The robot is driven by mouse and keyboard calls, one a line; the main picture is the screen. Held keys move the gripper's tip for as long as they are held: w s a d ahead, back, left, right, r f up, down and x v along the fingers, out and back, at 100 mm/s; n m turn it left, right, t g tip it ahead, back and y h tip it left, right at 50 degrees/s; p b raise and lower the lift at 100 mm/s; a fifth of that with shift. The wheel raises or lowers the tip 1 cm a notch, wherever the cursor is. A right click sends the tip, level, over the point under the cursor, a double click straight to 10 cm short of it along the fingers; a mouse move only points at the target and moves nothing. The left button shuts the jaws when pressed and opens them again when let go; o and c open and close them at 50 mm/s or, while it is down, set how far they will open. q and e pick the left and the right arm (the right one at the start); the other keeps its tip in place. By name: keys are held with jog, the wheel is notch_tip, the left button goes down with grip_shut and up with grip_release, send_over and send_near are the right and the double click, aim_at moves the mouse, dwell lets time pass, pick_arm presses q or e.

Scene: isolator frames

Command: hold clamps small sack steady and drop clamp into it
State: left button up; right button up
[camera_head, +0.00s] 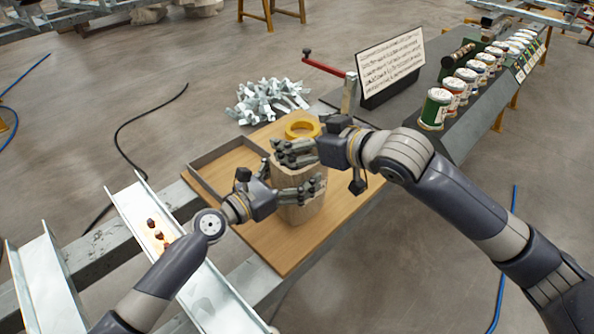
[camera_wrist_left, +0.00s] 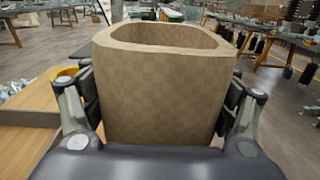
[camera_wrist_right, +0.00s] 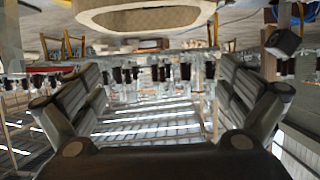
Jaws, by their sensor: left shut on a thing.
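The small sack (camera_wrist_left: 165,95) is a tan, open-topped bag standing upright on the wooden board; it also shows in the head view (camera_head: 300,213). My left gripper (camera_head: 300,190) is shut around its sides, with one finger on each side in the left wrist view. My right gripper (camera_head: 290,152) is over the sack's mouth. Its fingers stand apart with nothing visible between them in the right wrist view, where the sack's rim (camera_wrist_right: 145,18) shows at the top. A pile of grey metal clamps (camera_head: 268,100) lies beyond the board. The sack's inside is hidden.
A yellow ring of tape (camera_head: 302,128) sits behind the sack on the board (camera_head: 305,250). A grey-edged tray (camera_head: 222,153) is at the left. A red-handled lever (camera_head: 323,67), a text sign (camera_head: 391,66) and a row of cans (camera_head: 435,108) stand behind and right.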

pick_arm(q)
jog(key=shift+f, duration=0.1)
pick_arm(e)
jog(key=shift+f, duration=0.1)
jog(key=v, duration=1.2)
jog(key=shift+a, duration=0.1)
pick_arm(q)
jog(key=o, duration=1.1)
jog(key=shift+a, duration=0.1)
